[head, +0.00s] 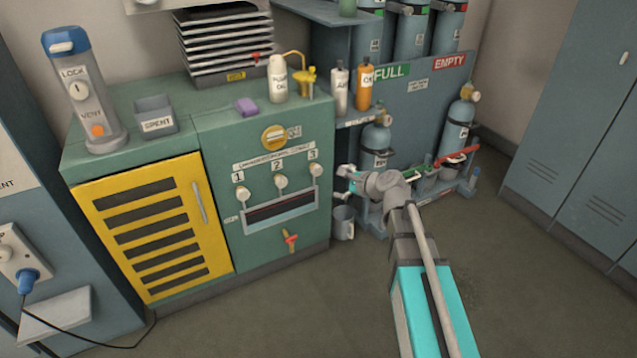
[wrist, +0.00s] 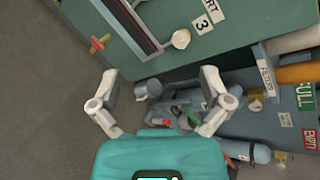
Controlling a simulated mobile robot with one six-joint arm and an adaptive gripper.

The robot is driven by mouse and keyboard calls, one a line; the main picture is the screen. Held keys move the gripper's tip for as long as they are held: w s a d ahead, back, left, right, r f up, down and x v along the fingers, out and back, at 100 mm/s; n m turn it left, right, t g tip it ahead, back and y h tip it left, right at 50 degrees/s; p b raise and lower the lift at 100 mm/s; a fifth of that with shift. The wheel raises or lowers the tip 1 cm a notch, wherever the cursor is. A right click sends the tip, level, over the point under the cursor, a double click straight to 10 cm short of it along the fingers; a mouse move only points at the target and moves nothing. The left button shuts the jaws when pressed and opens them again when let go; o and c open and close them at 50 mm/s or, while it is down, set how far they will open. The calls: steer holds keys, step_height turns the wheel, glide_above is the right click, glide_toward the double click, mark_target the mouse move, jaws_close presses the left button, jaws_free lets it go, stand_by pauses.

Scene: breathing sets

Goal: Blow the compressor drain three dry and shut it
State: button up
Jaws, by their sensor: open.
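The compressor drain three (head: 316,170) is a white round knob below the label "3" on the green cabinet front. It also shows in the wrist view (wrist: 181,39), beyond my fingertips and apart from them. Drains one (head: 243,194) and two (head: 280,182) are like knobs to its left. A dark slotted trough (head: 280,211) with a pale frame lies below the knobs. My gripper (wrist: 160,76) is open, with nothing between its fingers. In the head view my gripper (head: 348,183) is just right of the cabinet's right edge.
A red-orange handle (head: 290,239) sits low on the cabinet front. A grey mug (head: 343,222) hangs or stands by the rack, near my gripper. The cylinder rack (head: 415,115) is behind my arm. The floor in front is clear.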

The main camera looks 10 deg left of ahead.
steer(key=w+a+f+m+t+y+b, duration=0.1)
steer(key=w+a+f+m+t+b, duration=0.15)
steer(key=w+f+m+b, duration=0.55)
steer(key=m+t+h+b, duration=0.1)
steer(key=m+t+b, duration=0.3)
steer(key=m+b, duration=0.55)
glide_toward(319, 171)
steer(key=s+d+n+b, duration=0.1)
steer(key=s+n+b, duration=0.1)
steer(key=shift+s+d, duration=0.2)
steer(key=shift+w+a+p, duration=0.1)
steer(key=shift+w+p, duration=0.05)
steer(key=shift+p, duration=0.15)
steer(key=x, duration=1.3)
steer(key=shift+w+a, duration=0.15)
steer(key=shift+w, duration=0.05)
steer(key=c, duration=1.2)
